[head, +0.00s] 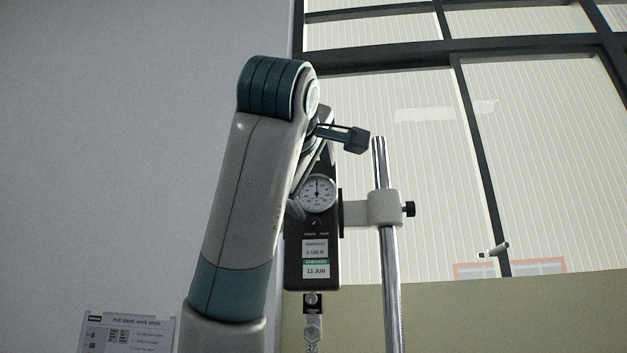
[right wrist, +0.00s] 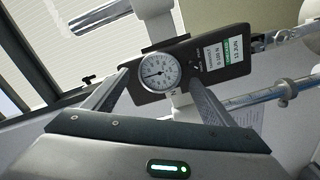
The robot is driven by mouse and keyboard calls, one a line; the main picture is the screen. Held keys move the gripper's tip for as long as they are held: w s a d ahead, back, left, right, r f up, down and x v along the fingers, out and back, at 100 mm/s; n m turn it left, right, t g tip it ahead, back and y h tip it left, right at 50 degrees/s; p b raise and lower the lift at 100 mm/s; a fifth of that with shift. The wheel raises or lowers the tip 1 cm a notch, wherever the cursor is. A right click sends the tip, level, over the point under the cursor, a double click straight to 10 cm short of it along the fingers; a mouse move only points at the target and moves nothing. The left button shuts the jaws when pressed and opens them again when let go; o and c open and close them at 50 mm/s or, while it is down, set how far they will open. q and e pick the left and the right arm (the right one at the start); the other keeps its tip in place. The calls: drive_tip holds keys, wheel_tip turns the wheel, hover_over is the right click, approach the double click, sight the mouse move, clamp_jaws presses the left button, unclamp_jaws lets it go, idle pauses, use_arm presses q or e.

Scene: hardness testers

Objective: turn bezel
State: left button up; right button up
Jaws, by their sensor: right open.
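The bezel is the rim of a round white dial (head: 317,193) on a dark tester body (head: 323,275) clamped to a pole. The dial also shows in the right wrist view (right wrist: 157,72), with its face unobstructed and its needle visible. My right gripper (right wrist: 160,80) is open, its two grey fingers spread on the left and right of the dial in that view. I cannot tell whether either finger touches the bezel. In the head view my right arm hides most of the gripper (head: 307,180) and the tester's upper left side. My left gripper is not in view.
A bright vertical pole (head: 390,270) and its white clamp (head: 372,210) with a black knob stand right of the tester. A small hook fitting (head: 313,325) hangs below it. A printed sign (head: 127,333) is at the lower left. The space right of the pole looks clear.

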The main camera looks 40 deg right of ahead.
drive_tip(key=shift+x, duration=0.95)
drive_tip(key=shift+c, duration=0.7)
drive_tip(key=c, duration=0.9)
drive_tip(key=shift+f, duration=0.1)
drive_tip(key=shift+b, duration=0.4)
drive_tip(key=o, duration=1)
drive_tip(key=shift+o, duration=0.2)
